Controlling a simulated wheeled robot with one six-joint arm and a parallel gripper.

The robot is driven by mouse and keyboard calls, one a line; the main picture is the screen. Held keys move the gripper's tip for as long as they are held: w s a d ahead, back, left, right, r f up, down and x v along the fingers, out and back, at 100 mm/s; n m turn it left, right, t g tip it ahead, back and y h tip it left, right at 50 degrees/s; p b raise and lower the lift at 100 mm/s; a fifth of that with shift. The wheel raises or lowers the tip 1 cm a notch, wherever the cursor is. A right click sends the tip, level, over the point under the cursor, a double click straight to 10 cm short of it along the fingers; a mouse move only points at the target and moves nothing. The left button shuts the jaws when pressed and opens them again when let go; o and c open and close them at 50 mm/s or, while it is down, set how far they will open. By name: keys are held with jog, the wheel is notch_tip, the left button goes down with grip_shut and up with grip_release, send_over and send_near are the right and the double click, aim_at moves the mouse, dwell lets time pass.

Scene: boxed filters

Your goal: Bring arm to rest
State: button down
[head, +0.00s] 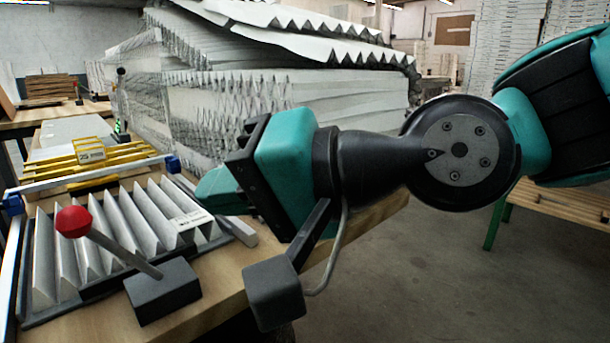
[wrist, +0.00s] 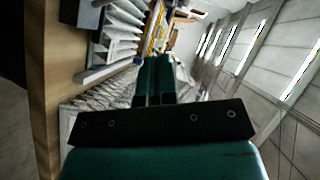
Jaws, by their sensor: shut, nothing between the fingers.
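My arm reaches in from the right in the head view, with its teal and black links over the bench's right edge. My gripper (head: 218,190) points left above the bench, beside the pleated filter. In the wrist view my gripper (wrist: 155,62) shows two teal fingers pressed together, with nothing between them. The wrist view is turned sideways, with the bench on the left and the ceiling lights on the right.
A pleated filter (head: 108,232) lies in a dark frame on the wooden bench (head: 225,300). A red-knobbed lever (head: 74,222) stands on a dark block in front. Yellow-edged pieces (head: 85,165) lie behind. Large stacked pleated filters (head: 230,105) fill the back. Open floor (head: 420,280) lies to the right.

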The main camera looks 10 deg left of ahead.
jog(key=s+d+f+n+h, duration=0.1)
jog(key=d+f+h, duration=0.35)
jog(key=d, duration=0.45)
jog(key=s+d+f+n+g+h, duration=0.1)
jog(key=s+d+f+h, duration=0.3)
jog(key=d, duration=0.6)
jog(key=w+d+f+n+h, duration=0.1)
jog(key=d+f+h, duration=0.1)
jog(key=d+f, duration=0.55)
notch_tip(320, 180, up, 16)
jog(key=d+p, duration=0.1)
jog(key=p, duration=1.2)
jog(key=shift+d+f+p, duration=0.15)
jog(key=shift+d+p, duration=0.15)
jog(key=shift+p, duration=0.1)
